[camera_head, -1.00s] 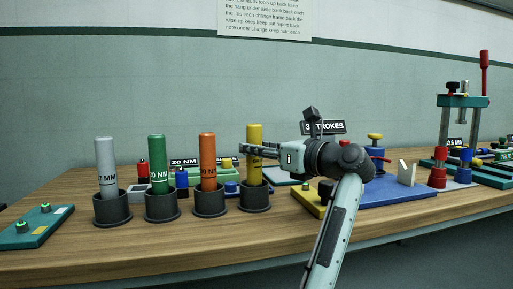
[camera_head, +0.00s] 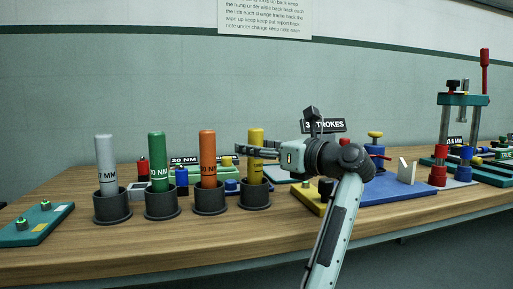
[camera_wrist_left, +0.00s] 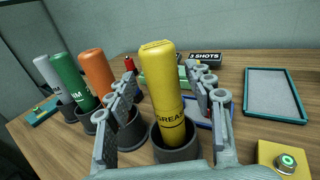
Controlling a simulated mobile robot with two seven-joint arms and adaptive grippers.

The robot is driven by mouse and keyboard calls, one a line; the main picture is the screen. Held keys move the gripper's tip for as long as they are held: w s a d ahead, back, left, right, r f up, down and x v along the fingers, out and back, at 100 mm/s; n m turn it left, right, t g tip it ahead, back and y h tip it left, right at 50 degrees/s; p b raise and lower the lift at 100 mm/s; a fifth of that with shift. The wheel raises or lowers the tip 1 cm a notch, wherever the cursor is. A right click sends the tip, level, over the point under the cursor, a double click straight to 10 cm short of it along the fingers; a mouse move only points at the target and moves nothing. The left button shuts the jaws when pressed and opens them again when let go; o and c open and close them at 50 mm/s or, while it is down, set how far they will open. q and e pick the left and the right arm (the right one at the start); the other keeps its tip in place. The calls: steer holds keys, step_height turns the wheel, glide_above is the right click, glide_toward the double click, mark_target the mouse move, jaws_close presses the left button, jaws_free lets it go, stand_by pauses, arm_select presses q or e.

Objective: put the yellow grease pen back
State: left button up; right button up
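The yellow grease pen (camera_head: 256,138) stands upright in its dark round cup (camera_head: 255,198), the rightmost of the row; its lower end is hidden inside. In the left wrist view the pen (camera_wrist_left: 160,85), lettered "GREAS…", stands in the cup (camera_wrist_left: 176,150) between my fingers. My left gripper (camera_head: 243,149) is level with the pen's upper part. In the left wrist view the gripper (camera_wrist_left: 161,75) is open, with a finger on each side of the pen and visible gaps. My right gripper is not in view.
Grey (camera_head: 105,160), green (camera_head: 157,160) and orange (camera_head: 207,160) pens stand in cups to the left. A blue mat (camera_head: 385,192) and a press (camera_head: 462,102) lie to the right. Small blocks and signs stand behind. Bare wood runs along the front.

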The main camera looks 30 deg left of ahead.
arm_select(q)
steer(key=s+d, duration=0.2)
steer(key=d, duration=0.9)
steer(key=shift+s+d, duration=0.15)
steer(key=shift+d, duration=0.25)
